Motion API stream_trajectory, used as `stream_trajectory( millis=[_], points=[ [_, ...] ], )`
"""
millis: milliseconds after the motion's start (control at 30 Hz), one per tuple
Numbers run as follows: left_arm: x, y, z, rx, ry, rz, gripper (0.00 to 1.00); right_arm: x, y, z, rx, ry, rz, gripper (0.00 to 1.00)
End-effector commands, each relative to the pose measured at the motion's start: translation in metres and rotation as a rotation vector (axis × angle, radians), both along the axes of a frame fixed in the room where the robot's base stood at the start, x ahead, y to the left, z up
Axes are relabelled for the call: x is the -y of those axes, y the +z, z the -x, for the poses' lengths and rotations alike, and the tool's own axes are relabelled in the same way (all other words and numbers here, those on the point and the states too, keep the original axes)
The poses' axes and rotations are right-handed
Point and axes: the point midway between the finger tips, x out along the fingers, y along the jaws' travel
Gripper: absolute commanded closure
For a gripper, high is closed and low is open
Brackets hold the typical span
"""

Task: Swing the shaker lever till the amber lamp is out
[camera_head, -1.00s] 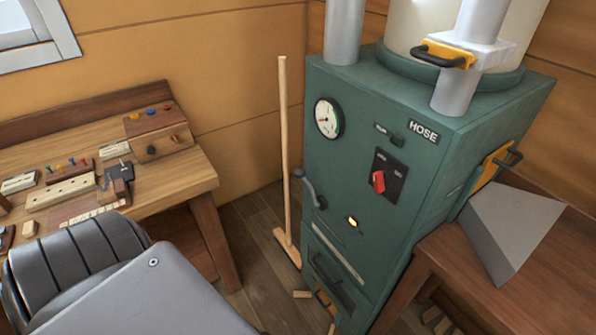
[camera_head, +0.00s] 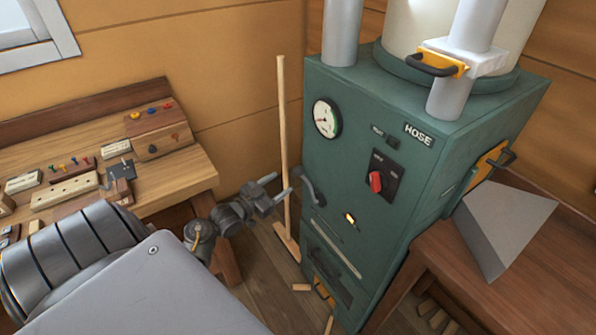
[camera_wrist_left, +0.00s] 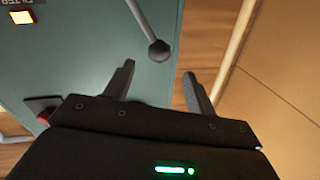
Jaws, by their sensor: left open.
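The shaker lever (camera_head: 308,184) is a grey bent arm on the front of the green cabinet (camera_head: 360,130). Its round knob (camera_wrist_left: 159,50) shows in the left wrist view, a little beyond my fingertips and between their lines. The amber lamp (camera_head: 350,218) is lit on the cabinet front; it also glows in the left wrist view (camera_wrist_left: 22,17). My left gripper (camera_head: 278,188) is open and empty, just left of the lever and apart from it. Its two fingers also show in the left wrist view (camera_wrist_left: 158,78). My right gripper is not in view.
A broom (camera_head: 284,150) leans upright behind my left gripper, close to it. A workbench (camera_head: 195,175) with small parts stands at left. A red switch (camera_head: 376,182) and a gauge (camera_head: 326,118) are on the cabinet. Wood pieces (camera_head: 301,287) lie on the floor.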

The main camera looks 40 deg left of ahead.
Motion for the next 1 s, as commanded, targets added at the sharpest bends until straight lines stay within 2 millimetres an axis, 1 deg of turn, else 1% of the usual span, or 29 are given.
stream_trajectory(
  millis=[100, 300, 400, 500, 667, 900, 933, 1000],
  points=[
    [0.003, 0.002, -0.023, 0.001, 0.000, 0.003, 0.44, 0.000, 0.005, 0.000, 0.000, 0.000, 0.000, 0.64],
    [0.006, 0.002, -0.060, 0.001, 0.000, 0.003, 0.44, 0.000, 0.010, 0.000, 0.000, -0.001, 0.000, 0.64],
    [0.008, 0.001, -0.074, 0.000, 0.000, 0.002, 0.44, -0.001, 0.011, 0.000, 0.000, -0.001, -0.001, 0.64],
    [0.009, 0.001, -0.084, -0.001, 0.000, 0.001, 0.44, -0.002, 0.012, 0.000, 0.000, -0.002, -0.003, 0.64],
    [0.009, 0.000, -0.092, -0.002, -0.001, 0.000, 0.44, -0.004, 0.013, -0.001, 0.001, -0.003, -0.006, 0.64],
    [0.009, 0.000, -0.092, -0.003, 0.000, 0.000, 0.44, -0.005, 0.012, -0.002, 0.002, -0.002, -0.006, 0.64],
    [0.009, 0.000, -0.092, -0.002, -0.001, 0.000, 0.46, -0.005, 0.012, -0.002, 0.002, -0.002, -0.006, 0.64],
    [0.009, 0.000, -0.092, -0.002, 0.000, 0.000, 0.55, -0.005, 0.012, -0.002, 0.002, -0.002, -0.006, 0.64]
  ],
)
